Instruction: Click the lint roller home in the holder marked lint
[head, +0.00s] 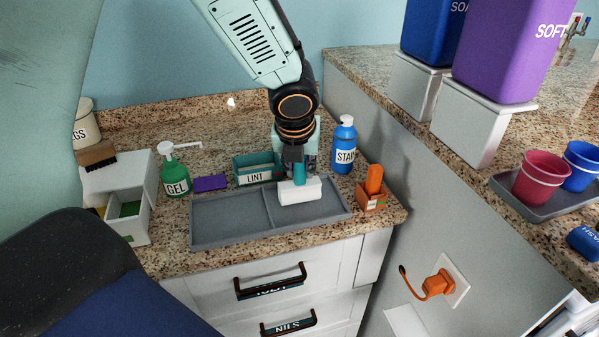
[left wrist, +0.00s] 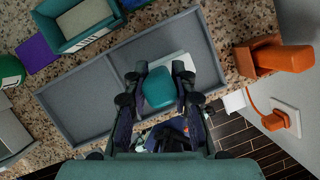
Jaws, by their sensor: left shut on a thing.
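The lint roller has a white roller head (head: 300,191) and a teal handle (head: 299,172). My left gripper (head: 298,168) points down and is shut on the handle. The roller head is over the right compartment of the grey tray; I cannot tell whether it touches the tray floor. In the left wrist view the teal handle (left wrist: 158,88) sits between the two fingers, with part of the white head (left wrist: 176,66) beyond. The teal holder marked LINT (head: 254,177) stands behind the tray, left of the gripper. It also shows in the left wrist view (left wrist: 104,33).
The grey two-part tray (head: 225,232) lies at the counter front. A blue STAIN bottle (head: 344,146) and an orange holder with an orange item (head: 373,190) stand right. A purple sponge-like block (head: 210,183), green GEL bottle (head: 174,176) and white box (head: 128,236) stand left.

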